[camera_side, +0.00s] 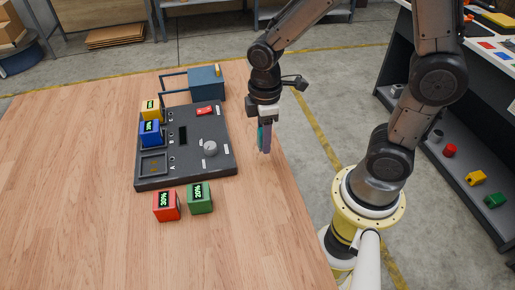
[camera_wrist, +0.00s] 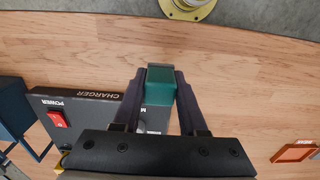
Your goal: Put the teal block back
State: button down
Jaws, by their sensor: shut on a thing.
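The teal block (camera_wrist: 159,88) is held between the two fingers of my gripper (camera_wrist: 160,95) in the wrist view. In the side view my gripper (camera_side: 264,140) is shut on it, in the air near the right edge of the table, right of the dark charger (camera_side: 205,172). A strip of teal shows beside the fingers there. The charger has a row of square bays on its left side. A yellow block (camera_side: 151,111) and a blue block (camera_side: 150,133) sit at the two far bays. The nearest bay (camera_side: 153,164) looks empty. The charger is partly hidden by my gripper in the wrist view.
A red block (camera_side: 166,206) and a green block (camera_side: 200,198) stand on the table before the charger. The charger carries a red switch (camera_side: 205,110) and a grey knob (camera_side: 210,148). The table's left side is clear.

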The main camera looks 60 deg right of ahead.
aim_at(258, 158)
jog(key=shift+w+f, duration=0.75)
jog(key=shift+f, duration=0.2)
jog(key=shift+w+f, duration=0.1)
jog(key=shift+f, duration=1.5)
jog(key=shift+f, duration=0.15)
jog(key=shift+c, duration=2.3)
grip_release()
